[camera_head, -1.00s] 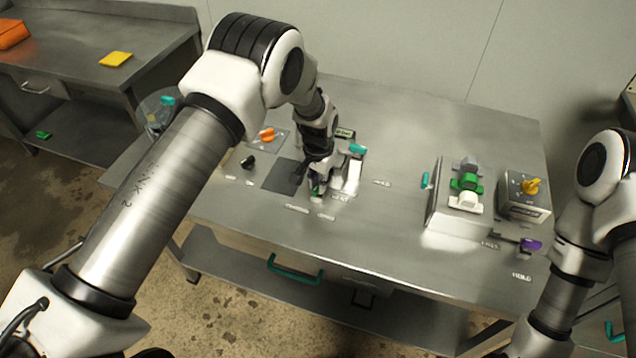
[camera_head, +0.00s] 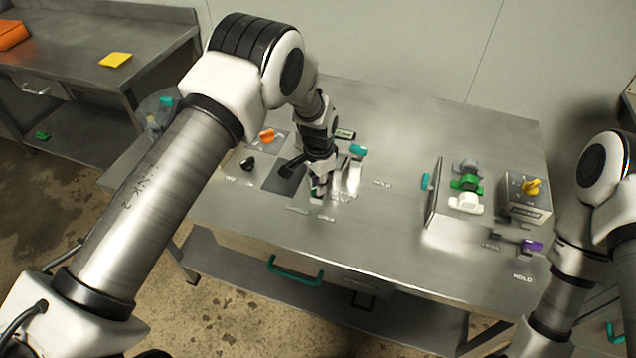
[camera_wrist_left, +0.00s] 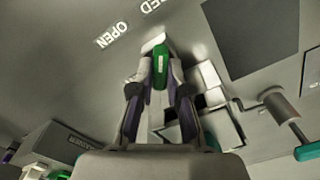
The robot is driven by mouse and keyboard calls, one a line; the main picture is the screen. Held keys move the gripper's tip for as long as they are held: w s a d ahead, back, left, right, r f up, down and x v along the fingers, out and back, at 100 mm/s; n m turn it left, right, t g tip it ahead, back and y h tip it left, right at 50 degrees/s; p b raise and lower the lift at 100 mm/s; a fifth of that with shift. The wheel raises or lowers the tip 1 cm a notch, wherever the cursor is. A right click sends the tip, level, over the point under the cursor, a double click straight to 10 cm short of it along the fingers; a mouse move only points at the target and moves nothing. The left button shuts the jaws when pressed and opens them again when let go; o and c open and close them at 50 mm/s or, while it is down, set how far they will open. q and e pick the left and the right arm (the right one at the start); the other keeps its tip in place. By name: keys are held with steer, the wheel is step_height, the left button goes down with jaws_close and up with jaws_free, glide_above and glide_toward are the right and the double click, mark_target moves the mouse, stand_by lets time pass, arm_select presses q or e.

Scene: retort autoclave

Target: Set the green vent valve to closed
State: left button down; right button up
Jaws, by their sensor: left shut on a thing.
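The green valve handle (camera_wrist_left: 160,66) sits between the fingertips of my left gripper (camera_wrist_left: 159,80) in the left wrist view, and the fingers are shut on it. Printed labels lie on the steel beyond it: "OPEN" (camera_wrist_left: 112,35) and a partly cut-off word ending in "ED" (camera_wrist_left: 150,5). In the head view my left gripper (camera_head: 318,190) is low over the table, pointing down, and mostly hides the handle. I cannot tell exactly which label the handle points to. My right arm comes in at the right edge; its gripper is out of view.
Close around the left gripper are a teal handle (camera_head: 357,151), an orange knob (camera_head: 267,136), a black knob (camera_head: 248,163) and a dark pad (camera_head: 283,178). Farther right stand grey, green (camera_head: 467,182) and white knobs, a yellow-knobbed box (camera_head: 524,207) and a purple-tipped lever (camera_head: 532,244).

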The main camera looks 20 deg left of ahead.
arm_select(q)
steer(key=shift+s+f, duration=0.1)
steer(key=shift+f, duration=0.1)
steer(key=c, duration=1.2)
jaws_free()
steer(key=shift+o, duration=0.3)
steer(key=shift+w+d, duration=0.15)
steer(key=shift+w, duration=0.05)
step_height(320, 180, up, 12)
steer(key=shift+w, duration=0.1)
